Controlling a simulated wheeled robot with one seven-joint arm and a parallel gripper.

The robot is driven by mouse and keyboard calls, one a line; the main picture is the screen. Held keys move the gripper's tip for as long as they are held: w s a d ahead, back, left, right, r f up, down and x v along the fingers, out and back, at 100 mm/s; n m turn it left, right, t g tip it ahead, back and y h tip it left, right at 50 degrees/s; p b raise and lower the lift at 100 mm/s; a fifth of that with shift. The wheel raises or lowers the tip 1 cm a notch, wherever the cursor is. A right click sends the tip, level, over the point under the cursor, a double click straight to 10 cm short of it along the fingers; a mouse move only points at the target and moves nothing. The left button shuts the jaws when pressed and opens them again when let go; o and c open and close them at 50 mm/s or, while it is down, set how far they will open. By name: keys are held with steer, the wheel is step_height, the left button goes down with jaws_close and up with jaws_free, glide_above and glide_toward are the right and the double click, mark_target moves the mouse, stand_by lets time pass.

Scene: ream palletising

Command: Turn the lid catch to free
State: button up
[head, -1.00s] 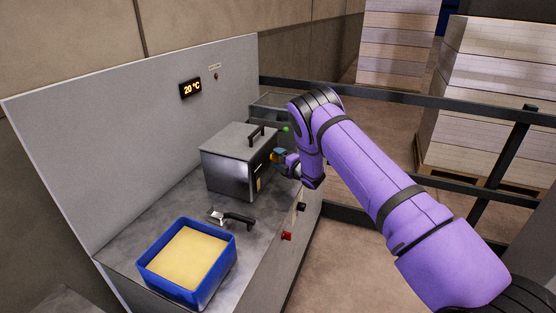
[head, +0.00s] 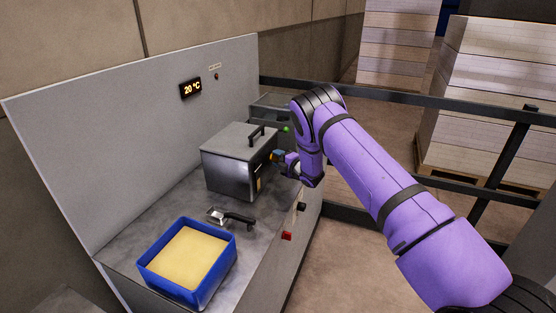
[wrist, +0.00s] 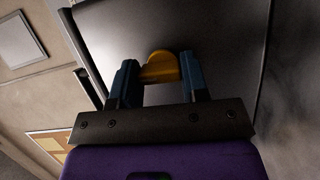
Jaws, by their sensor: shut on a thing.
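The metal box (head: 230,175) stands on the grey bench, its lid (head: 235,138) down, with a dark handle (head: 257,134) on top. The lid catch (wrist: 160,66) is a rounded yellow-orange piece against the box's dark face in the wrist view. My gripper (wrist: 159,72) has its blue fingers on either side of the catch and is shut on it. In the head view my gripper (head: 278,157) is at the box's right side, and the catch is mostly hidden there. I cannot tell how far the catch is turned.
A blue tub (head: 153,270) of pale yellow material and a black-handled scoop (head: 236,217) are on the bench in front of the box. A display (head: 190,88) on the back panel reads 20 °C. A dark rail (head: 390,96) runs behind my arm.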

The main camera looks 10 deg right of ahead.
steer(key=m+g, duration=0.1)
steer(key=m, duration=0.2)
steer(key=shift+d+r+h, duration=0.1)
steer(key=shift+d+h, duration=0.05)
steer(key=shift+h, duration=0.15)
steer(key=m+g, duration=0.2)
steer(key=m, duration=0.1)
steer(key=shift+w+d+m, duration=0.1)
steer(key=shift+m, duration=0.3)
steer(key=m+g+y, duration=0.1)
steer(key=m+g, duration=0.1)
steer(key=m, duration=0.1)
steer(key=shift+w+m+g+y, duration=0.1)
steer(key=shift+m+g+y, duration=0.4)
steer(key=shift+m+g, duration=0.8)
steer(key=shift+m, duration=0.3)
steer(key=o, duration=0.9)
steer(key=v, duration=1)
steer(key=shift+s+d, duration=0.3)
steer(key=shift+s, duration=0.05)
